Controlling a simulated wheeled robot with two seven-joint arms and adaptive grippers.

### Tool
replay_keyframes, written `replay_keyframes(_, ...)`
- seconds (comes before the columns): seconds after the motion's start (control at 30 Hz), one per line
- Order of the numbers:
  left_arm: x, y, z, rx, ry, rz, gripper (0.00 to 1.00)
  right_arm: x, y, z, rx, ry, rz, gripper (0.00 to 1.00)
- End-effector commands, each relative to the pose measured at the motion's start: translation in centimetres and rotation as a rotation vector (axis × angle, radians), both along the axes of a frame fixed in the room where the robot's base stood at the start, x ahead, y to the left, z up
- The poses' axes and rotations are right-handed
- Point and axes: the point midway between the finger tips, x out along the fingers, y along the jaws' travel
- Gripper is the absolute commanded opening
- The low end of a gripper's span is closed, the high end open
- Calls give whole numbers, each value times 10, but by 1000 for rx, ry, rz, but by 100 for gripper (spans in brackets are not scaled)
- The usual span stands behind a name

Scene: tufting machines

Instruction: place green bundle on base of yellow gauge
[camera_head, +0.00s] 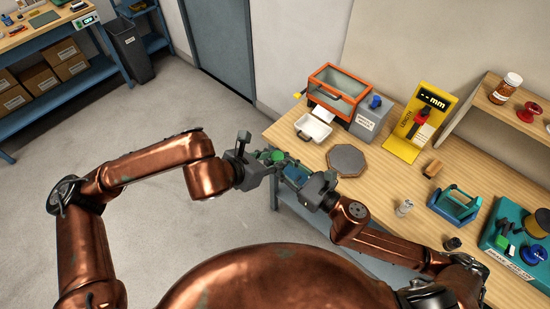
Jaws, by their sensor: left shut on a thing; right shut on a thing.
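The yellow gauge (427,108) stands upright near the back of the wooden bench, with a black "mm" display and a red and black part on its face. Its flat yellow base (401,149) reaches toward me, and I see no bundle on it. My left gripper (262,156) is at the bench's left front edge, shut on the green bundle (277,156), which is small and partly hidden by the fingers. My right gripper (299,171) is just right of it, shut on a small blue thing (298,174) that I cannot identify.
A shelf (483,104) stands behind.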

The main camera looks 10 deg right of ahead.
Motion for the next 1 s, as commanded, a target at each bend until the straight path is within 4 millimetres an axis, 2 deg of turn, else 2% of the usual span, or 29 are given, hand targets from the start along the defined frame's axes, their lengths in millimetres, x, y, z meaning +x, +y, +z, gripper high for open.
replay_keyframes(0.07,-5,-3,0,-5,4,-12,3,0,0,0,1,-1,1,3)
replay_keyframes(0.1,-5,-3,0,-6,4,-12,2,0,0,0,1,-1,1,27)
replay_keyframes(0.37,-3,-3,0,-4,3,-9,2,0,0,0,1,-1,1,45)
replay_keyframes(0.77,-3,-2,0,-3,2,-7,2,-4,-4,0,-1,-1,-1,46)
replay_keyframes(1.0,-2,-2,0,-3,2,-6,2,-30,-27,-2,-2,4,-3,46)
